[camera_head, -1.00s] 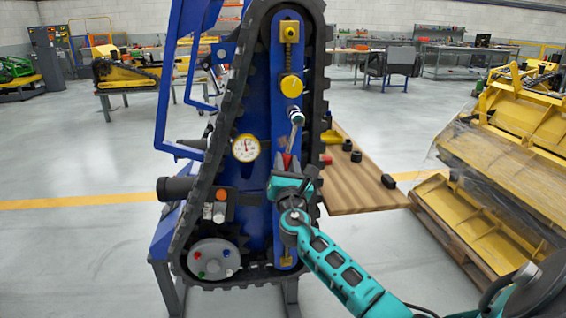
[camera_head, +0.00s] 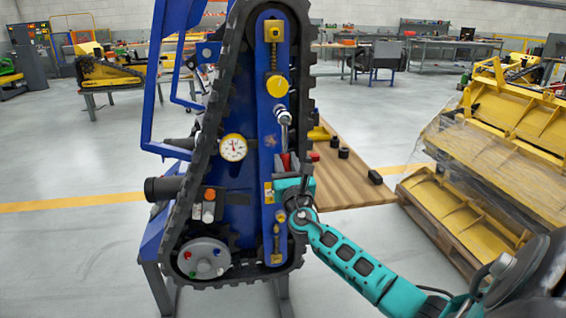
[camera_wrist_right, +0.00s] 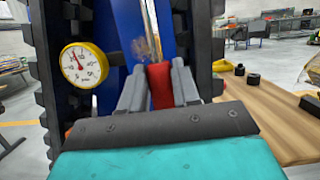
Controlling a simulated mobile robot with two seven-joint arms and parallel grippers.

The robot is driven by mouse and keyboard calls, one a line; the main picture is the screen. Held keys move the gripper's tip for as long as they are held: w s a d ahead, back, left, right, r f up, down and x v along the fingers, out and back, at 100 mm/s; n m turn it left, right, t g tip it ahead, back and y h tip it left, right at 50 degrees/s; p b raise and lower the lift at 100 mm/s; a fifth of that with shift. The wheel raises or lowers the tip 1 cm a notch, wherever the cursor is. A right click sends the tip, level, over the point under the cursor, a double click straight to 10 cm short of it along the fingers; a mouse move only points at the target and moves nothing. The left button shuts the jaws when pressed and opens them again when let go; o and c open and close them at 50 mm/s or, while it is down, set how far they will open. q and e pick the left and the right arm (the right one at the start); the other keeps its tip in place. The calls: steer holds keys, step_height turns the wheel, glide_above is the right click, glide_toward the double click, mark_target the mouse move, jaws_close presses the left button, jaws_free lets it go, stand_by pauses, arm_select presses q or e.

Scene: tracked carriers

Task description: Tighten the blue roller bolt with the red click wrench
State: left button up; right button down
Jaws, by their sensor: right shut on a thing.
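My right gripper (camera_head: 285,168) is shut on the red handle of the click wrench (camera_head: 286,160) in front of the blue track frame. In the right wrist view the red handle (camera_wrist_right: 160,84) stands upright between the two grey fingers (camera_wrist_right: 158,88). The wrench's metal shaft rises from the grip to a socket head at a bolt (camera_head: 282,114) on the blue plate, below the yellow round knob. Whether the head is fully seated on the bolt cannot be told. My left gripper is not in view.
A black rubber track (camera_head: 203,160) loops around the blue frame. A dial gauge (camera_head: 233,148) is left of the wrench. A wooden bench (camera_head: 350,180) with dark sockets (camera_head: 343,153) stands to the right. Yellow carrier parts (camera_head: 500,150) are stacked on a pallet at far right.

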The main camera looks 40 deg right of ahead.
steer(key=d+n, duration=0.1)
steer(key=n, duration=0.1)
steer(key=s+d+n+y+p, duration=0.1)
steer(key=s+d+r+n+y+p, duration=0.1)
steer(key=n, duration=0.1)
steer(key=shift+d+n+t, duration=0.3)
steer(key=shift+t, duration=0.1)
stand_by(0.5)
steer(key=shift+a, duration=0.1)
steer(key=shift+w+a+f+m+h+b, duration=0.15)
steer(key=shift+w+a+m+h+b, duration=0.2)
steer(key=shift+m, duration=0.45)
steer(key=shift+s, duration=0.1)
steer(key=shift+w+a+f+m+b, duration=0.1)
steer(key=shift+w+a+m+b, duration=0.2)
steer(key=shift+a+m, duration=0.3)
